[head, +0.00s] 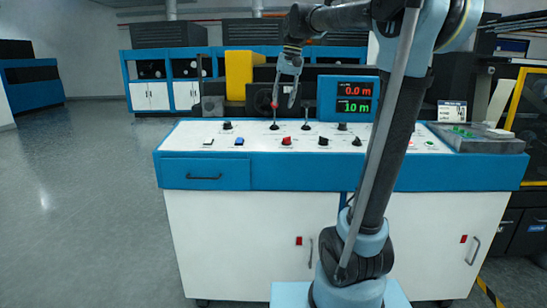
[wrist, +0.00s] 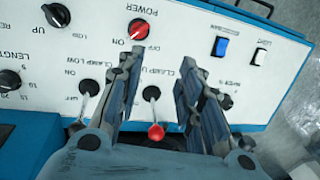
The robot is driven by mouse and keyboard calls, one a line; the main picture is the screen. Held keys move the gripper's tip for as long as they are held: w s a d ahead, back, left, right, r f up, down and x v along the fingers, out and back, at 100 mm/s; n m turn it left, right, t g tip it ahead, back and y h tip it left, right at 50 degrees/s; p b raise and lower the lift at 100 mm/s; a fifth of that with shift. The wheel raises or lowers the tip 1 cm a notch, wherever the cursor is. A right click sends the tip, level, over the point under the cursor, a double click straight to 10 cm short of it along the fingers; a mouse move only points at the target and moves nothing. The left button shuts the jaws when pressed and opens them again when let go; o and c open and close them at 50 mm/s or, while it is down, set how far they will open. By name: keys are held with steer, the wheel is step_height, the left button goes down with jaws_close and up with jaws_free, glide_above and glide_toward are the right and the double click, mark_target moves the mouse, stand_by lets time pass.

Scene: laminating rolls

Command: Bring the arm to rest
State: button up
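My gripper (head: 284,98) hangs above the control panel of the blue and white console, pointing down, with the arm reaching over from the right. In the wrist view its two fingers (wrist: 163,85) are spread apart, with nothing held between them. A red-knobbed lever (wrist: 156,132), labelled "CLAMP U…", shows in the gap between the fingers; I cannot tell whether a finger touches it. The head view shows its red knob (head: 274,105) beside a fingertip.
The console top (head: 195,133) carries a red power knob (head: 286,140), black knobs and a blue switch (head: 239,141). A display (head: 347,98) reads 0.0 m and 10 m. A yellow block (head: 238,75) stands behind. A clear-topped box (head: 475,137) sits right. Open floor lies left.

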steer(key=s+d+f, duration=0.5)
steer(key=s+f, duration=0.4)
steer(key=f, duration=0.2)
steer(key=s+d+f+t+h, duration=0.1)
steer(key=s+d+f, duration=0.4)
steer(key=s+f, duration=0.4)
steer(key=s+d+f+h, duration=0.1)
steer(key=s+d+f, duration=0.4)
steer(key=s+f, duration=0.5)
step_height(320, 180, down, 4)
steer(key=shift+f+n+t, duration=0.15)
steer(key=shift+n+t, duration=0.15)
steer(key=shift+t, duration=0.1)
steer(key=shift+w+d, duration=0.1)
steer(key=shift+w, duration=0.05)
steer(key=shift+w+f, duration=0.2)
steer(key=shift+w, duration=0.15)
steer(key=shift+s, duration=0.1)
